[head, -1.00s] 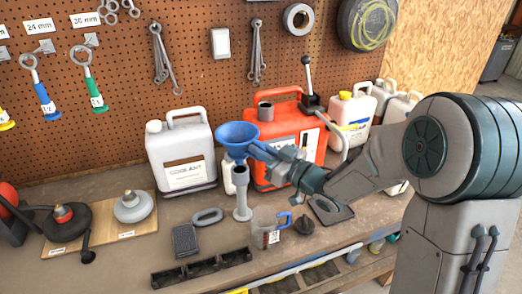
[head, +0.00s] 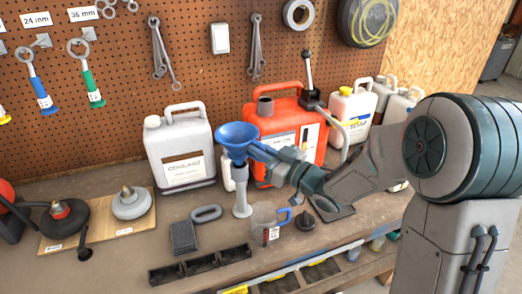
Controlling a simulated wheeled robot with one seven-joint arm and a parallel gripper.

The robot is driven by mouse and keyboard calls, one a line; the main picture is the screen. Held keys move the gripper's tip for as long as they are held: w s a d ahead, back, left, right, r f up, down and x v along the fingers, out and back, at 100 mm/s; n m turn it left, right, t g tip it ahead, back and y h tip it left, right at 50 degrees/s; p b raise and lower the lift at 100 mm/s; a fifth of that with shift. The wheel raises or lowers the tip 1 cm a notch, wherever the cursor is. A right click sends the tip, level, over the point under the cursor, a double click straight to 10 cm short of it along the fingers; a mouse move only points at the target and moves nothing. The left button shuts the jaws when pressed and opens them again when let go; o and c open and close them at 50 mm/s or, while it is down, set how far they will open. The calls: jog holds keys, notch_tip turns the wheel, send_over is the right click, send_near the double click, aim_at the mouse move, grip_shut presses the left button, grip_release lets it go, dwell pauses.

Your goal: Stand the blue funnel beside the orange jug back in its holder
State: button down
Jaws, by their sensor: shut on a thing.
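The blue funnel (head: 237,134) is upright, wide mouth up, in front of the orange jug's (head: 288,120) left side. My gripper (head: 257,151) comes from the right and is shut on the funnel's right side, below the rim. The grey holder (head: 242,201), a tube on a round foot, stands on the bench directly under the funnel. The funnel's lower end meets the top of the tube in this view. I cannot tell how far the spout is inside it.
A white coolant jug (head: 181,150) stands left of the funnel. A clear measuring cup (head: 267,224) with a blue handle is close in front of the holder, with a grey ring (head: 206,214) to its left. White containers (head: 352,112) stand at the right. A black divided tray (head: 200,265) lies at the front edge.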

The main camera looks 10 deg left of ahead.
jog(key=shift+f+b, duration=1.5)
jog(key=shift+f, duration=0.2)
jog(key=c, duration=1.4)
grip_release()
jog(key=b+v, duration=0.2)
jog(key=v, duration=1.1)
jog(key=shift+s+d+b, duration=0.15)
jog(key=shift+d+b, duration=0.25)
notch_tip(320, 180, up, 5)
jog(key=p, duration=0.4)
